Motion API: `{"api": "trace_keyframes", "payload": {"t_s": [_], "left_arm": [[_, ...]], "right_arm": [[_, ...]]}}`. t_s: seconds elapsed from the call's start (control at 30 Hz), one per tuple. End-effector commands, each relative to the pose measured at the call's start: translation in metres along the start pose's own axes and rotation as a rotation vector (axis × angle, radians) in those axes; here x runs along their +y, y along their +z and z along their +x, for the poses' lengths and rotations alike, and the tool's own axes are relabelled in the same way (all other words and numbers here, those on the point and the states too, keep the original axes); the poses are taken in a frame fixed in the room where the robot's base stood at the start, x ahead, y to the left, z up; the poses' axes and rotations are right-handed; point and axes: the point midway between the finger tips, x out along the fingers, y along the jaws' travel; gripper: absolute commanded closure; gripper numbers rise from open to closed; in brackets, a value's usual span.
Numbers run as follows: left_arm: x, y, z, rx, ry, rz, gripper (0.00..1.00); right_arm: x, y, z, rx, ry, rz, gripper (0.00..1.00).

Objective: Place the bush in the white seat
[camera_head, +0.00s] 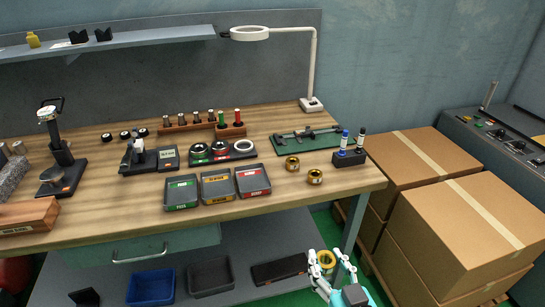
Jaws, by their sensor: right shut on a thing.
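My right gripper (328,262) is at the bottom of the view, in front of the table's right end. It is shut on a brass-coloured bush (326,260), a short ring with an open middle. The white seat (243,146) is a white ring at the right end of a dark fixture on the table. Beside it are a red seat (221,147) and a green seat (199,149). The held bush is well in front of the fixture and to its right. Two more brass bushes, a farther one (292,163) and a nearer one (315,177), stand on the table. My left gripper is not in view.
Three labelled trays, green (181,191), yellow (217,186) and red (252,180), sit in front of the fixture. A green board (300,139) and a marker holder (349,157) are to the right. A lamp (312,104) stands behind. Cardboard boxes (455,235) flank the table.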

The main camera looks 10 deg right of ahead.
Motion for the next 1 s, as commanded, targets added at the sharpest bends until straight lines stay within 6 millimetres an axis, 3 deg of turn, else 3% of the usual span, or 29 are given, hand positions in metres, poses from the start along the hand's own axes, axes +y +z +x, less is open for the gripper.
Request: {"api": "trace_keyframes", "payload": {"t_s": [0.2,0.4,0.53,0.87,1.0], "left_arm": [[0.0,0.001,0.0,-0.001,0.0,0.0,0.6],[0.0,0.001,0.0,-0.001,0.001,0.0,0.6],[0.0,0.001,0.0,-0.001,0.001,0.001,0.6],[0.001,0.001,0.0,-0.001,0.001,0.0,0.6],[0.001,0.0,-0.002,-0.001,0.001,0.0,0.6]], "right_arm": [[0.002,-0.009,0.068,0.0,-0.082,-0.013,1.0],[0.002,-0.03,0.116,0.004,-0.169,-0.029,1.0],[0.002,-0.039,0.129,0.008,-0.201,-0.034,1.0],[0.002,-0.041,0.132,0.009,-0.21,-0.035,1.0],[0.003,-0.043,0.144,0.01,-0.21,-0.034,1.0]]}}
